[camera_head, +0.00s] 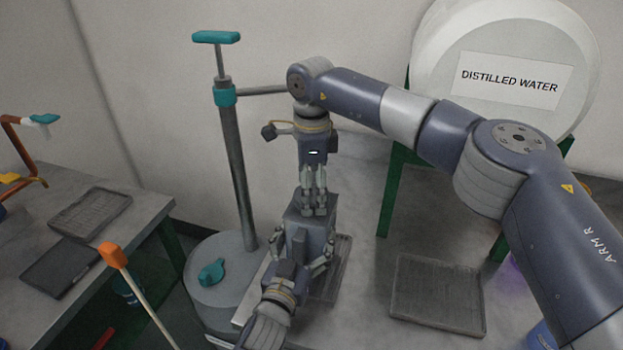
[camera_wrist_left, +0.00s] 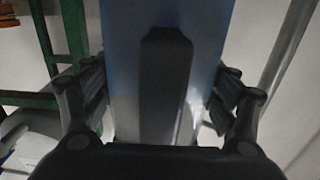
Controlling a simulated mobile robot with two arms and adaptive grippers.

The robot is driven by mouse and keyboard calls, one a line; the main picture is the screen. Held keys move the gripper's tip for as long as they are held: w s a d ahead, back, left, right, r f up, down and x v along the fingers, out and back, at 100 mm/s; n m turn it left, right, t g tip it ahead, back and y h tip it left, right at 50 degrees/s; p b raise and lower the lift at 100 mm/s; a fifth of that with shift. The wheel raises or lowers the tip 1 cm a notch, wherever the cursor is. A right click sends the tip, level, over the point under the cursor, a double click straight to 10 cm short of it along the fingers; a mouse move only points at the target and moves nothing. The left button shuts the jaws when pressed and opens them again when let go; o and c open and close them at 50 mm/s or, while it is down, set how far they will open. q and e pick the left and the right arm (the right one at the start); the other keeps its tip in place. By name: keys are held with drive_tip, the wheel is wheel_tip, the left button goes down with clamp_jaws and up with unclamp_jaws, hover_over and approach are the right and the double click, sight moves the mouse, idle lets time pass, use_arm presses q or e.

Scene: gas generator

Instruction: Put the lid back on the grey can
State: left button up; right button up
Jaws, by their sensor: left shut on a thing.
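The grey can (camera_head: 296,216) is a boxy grey container standing over a dark tray on the bench in the head view. My left gripper (camera_head: 304,254) comes from the front and is shut on the can, with fingers on both sides. In the left wrist view, a tall blue-grey surface (camera_wrist_left: 120,60) fills the gap between its fingers. My right gripper (camera_head: 315,208) points straight down at the can's top, with its fingers close together. The fingers cover the top, so I cannot tell whether a lid is in them or on the can.
A grey pump (camera_head: 235,160) with a teal handle stands left of the can; a teal piece (camera_head: 212,272) lies on its round base. A dark tray (camera_head: 438,292) lies on the bench at right. A large distilled water tank (camera_head: 440,45) stands behind. Another table (camera_head: 150,212) is at left.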

drive_tip(key=c, duration=1.1)
drive_tip(key=m, duration=0.5)
drive_tip(key=shift+f, duration=0.1)
drive_tip(key=m, duration=0.6)
drive_tip(key=o, duration=1.2)
drive_tip(key=shift+c, duration=0.2)
drive_tip(key=shift+r, duration=2.3)
